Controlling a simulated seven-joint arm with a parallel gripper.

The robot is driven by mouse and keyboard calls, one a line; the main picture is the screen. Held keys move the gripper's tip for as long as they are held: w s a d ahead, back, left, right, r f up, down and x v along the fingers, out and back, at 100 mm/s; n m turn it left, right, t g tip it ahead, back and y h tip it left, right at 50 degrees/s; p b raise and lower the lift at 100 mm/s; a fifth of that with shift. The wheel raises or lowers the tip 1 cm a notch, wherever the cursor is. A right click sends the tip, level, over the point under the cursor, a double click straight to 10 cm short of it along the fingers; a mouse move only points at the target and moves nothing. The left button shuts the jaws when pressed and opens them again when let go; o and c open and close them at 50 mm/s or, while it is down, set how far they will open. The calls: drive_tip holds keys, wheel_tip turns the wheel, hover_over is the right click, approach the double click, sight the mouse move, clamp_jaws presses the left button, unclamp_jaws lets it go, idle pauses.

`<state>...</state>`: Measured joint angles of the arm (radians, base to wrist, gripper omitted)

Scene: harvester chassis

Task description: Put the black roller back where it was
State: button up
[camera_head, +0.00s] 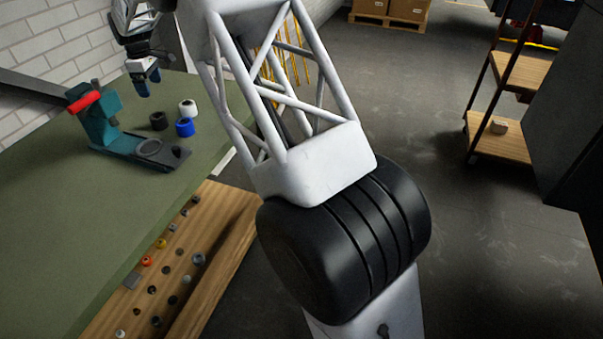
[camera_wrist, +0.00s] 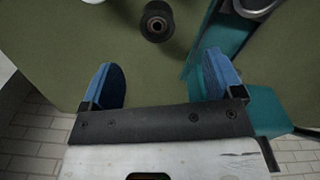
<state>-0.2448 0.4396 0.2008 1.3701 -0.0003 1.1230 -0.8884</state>
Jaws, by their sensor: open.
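The black roller (camera_head: 158,121) stands on the green table, close to a blue roller (camera_head: 185,127) and a white roller (camera_head: 187,107). My gripper (camera_head: 147,80) is above the table at the far edge, behind the black roller and apart from it. In the wrist view, the blue fingers of my gripper (camera_wrist: 163,80) are spread with nothing between them. The black roller (camera_wrist: 157,21) shows ahead of the fingertips, roughly in line with the gap, with its hollow end visible.
A teal press (camera_head: 100,120) with a red handle and a round ring on its base stands beside the rollers; it shows close to the right finger in the wrist view. A wooden shelf (camera_head: 225,225) with several small parts lies below the green table (camera_head: 50,210). The near tabletop is clear.

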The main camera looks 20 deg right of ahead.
drive_tip(key=s+d+r+m, duration=0.2)
drive_tip(key=s+d+r, duration=0.3)
drive_tip(key=s, duration=0.5)
drive_tip(key=s+d+r+m+t, duration=0.15)
drive_tip(key=s+d+r, duration=0.35)
drive_tip(key=s, duration=0.5)
drive_tip(key=s+d+r+m, duration=0.35)
drive_tip(key=s+d, duration=0.25)
drive_tip(key=s, duration=0.4)
drive_tip(key=s+d+f+m, duration=0.2)
drive_tip(key=s, duration=0.9)
drive_tip(key=s+d+f+m, duration=0.2)
drive_tip(key=s+d, duration=0.1)
drive_tip(key=s, duration=0.9)
drive_tip(key=s+d+f+m+t, duration=0.1)
drive_tip(key=s+d+f+m, duration=0.1)
drive_tip(key=s, duration=0.9)
drive_tip(key=shift+s+d+f, duration=0.4)
drive_tip(key=shift+d+f, duration=0.05)
drive_tip(key=shift+d, duration=0.05)
